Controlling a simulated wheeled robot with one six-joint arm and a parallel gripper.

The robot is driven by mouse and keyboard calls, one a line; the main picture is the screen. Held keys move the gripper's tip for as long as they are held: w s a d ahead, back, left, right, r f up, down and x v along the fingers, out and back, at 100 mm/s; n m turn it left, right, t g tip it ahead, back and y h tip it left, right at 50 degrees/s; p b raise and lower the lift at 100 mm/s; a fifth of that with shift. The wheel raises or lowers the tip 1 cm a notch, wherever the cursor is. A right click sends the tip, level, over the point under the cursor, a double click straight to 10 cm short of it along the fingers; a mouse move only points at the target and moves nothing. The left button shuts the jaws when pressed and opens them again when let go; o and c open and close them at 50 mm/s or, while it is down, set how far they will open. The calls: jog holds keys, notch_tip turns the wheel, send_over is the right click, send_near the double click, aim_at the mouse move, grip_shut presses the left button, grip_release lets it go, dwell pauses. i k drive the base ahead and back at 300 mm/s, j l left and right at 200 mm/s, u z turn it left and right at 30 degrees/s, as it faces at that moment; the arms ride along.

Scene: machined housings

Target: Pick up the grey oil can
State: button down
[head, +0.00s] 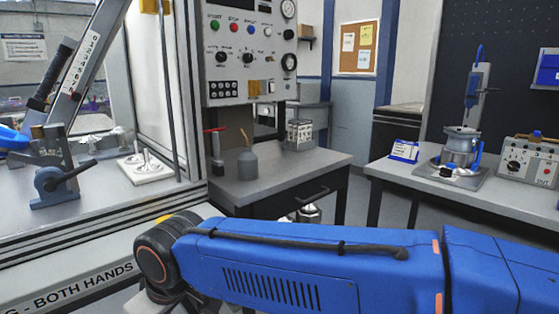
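A grey oil can (247,164) with a thin brownish spout stands upright on the grey-topped table (290,170) in the middle of the head view. It is near the table's left side, under the control panel. My blue arm crosses the lower part of the view, in front of the table and nearer to me. My gripper is not in view, so I cannot tell whether it is open or shut.
A red-topped slim item (216,150) stands just left of the can. A metal box (299,133) sits behind it to the right. A control panel (248,50) hangs above. The table's front right is clear. A second bench (480,195) with equipment stands at right.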

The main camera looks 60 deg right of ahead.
aim_at(247, 161)
jog(key=z, duration=1.45)
